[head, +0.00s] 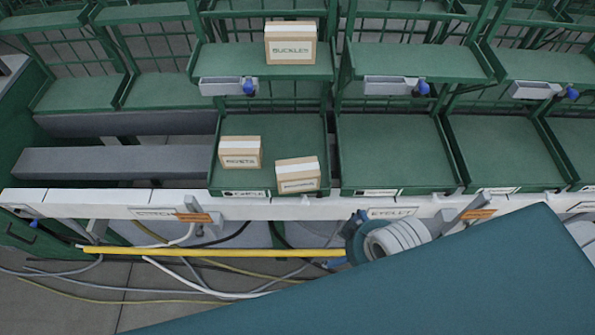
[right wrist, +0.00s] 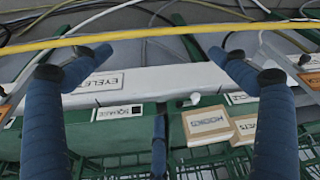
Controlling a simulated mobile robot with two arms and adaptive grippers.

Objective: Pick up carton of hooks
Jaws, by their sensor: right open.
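The carton of hooks (head: 297,174) is a small brown box with a pale tape strip. It stands turned slightly near the front right of a green lower bay. In the right wrist view the hooks carton (right wrist: 208,122) shows its label, right of centre. My right gripper (head: 346,240) is below and to the right of the carton, in front of the white rail. Its blue fingers are spread wide in the right wrist view (right wrist: 160,52), with nothing between them. It is apart from the carton. My left gripper is not in view.
A rivets carton (head: 240,152) stands close on the left of the hooks carton. A buckles carton (head: 290,44) is on the shelf above. The white rail (head: 290,207) and a yellow bar (head: 210,253) run along the front. The bay on the right (head: 395,150) is empty.

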